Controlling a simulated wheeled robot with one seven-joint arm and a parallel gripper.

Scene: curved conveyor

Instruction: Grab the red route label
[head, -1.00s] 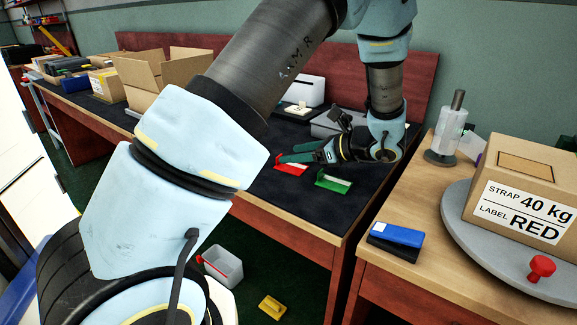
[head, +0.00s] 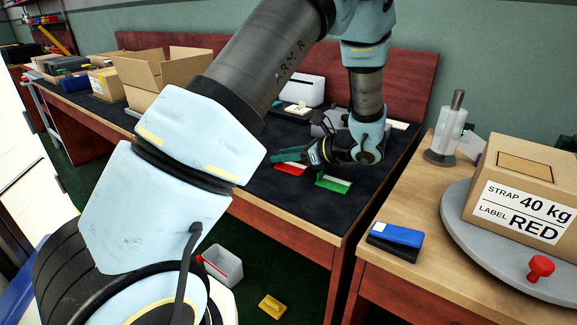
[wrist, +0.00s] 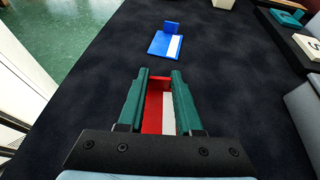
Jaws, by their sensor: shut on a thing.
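The red route label (wrist: 153,118), a flat red piece with a white strip and a raised tab, lies on the dark bench mat. My gripper (wrist: 160,76) has its two green fingers on either side of the tab, shut on it. In the head view my gripper (head: 283,155) reaches in low from the right, just over the red label (head: 291,168). A green label (head: 333,183) lies beside it, nearer the front edge. A blue label (wrist: 166,45) lies beyond my fingertips in the wrist view.
A carton (head: 528,185) reading "STRAP 40 kg, LABEL RED" sits on a grey turntable (head: 455,222) at right. A blue-and-black block (head: 396,236) is on that table. An open cardboard box (head: 165,78) and white device (head: 300,90) stand on the bench.

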